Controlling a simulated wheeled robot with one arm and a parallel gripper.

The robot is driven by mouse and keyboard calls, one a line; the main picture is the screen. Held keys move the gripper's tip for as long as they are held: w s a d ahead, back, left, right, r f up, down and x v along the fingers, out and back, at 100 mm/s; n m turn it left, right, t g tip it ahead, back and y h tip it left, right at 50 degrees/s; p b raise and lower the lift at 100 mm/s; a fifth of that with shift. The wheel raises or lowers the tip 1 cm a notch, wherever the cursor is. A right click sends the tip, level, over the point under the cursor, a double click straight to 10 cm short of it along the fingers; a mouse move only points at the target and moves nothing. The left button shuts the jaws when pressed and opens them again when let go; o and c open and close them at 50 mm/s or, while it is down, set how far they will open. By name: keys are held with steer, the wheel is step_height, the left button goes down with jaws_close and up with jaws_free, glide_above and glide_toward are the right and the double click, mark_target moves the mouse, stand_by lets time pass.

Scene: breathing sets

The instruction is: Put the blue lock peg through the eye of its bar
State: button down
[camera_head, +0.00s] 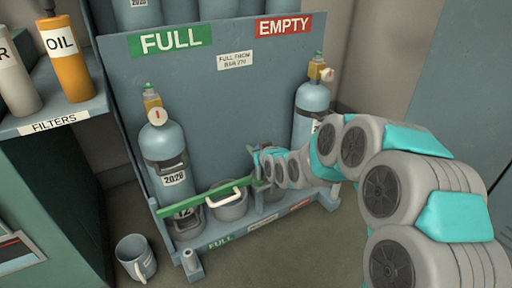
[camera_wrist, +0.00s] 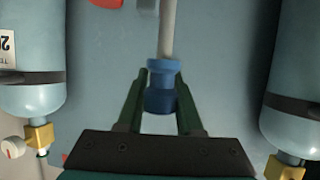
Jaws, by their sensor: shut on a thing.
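My gripper (camera_wrist: 160,100) is shut on the blue lock peg (camera_wrist: 161,85). The peg's blue head is between the dark green fingers, and its grey shaft runs up out of the wrist view. In the head view my gripper (camera_head: 258,165) is at the middle of the rack, by the right end of the green bar (camera_head: 190,204). The bar lies across the front of the FULL bay and has a white handle. The bar's eye and the peg's tip cannot be made out, so whether they meet cannot be told.
A blue-grey cylinder (camera_head: 172,150) stands behind the bar on the left; another cylinder (camera_head: 311,105) stands on the right under the EMPTY sign. A mug (camera_head: 134,256) is on the floor at left. A shelf (camera_head: 60,117) holds bottles.

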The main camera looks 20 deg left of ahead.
steer(key=shift+c, duration=2.4)
jaws_free()
steer(key=shift+s+d, duration=0.1)
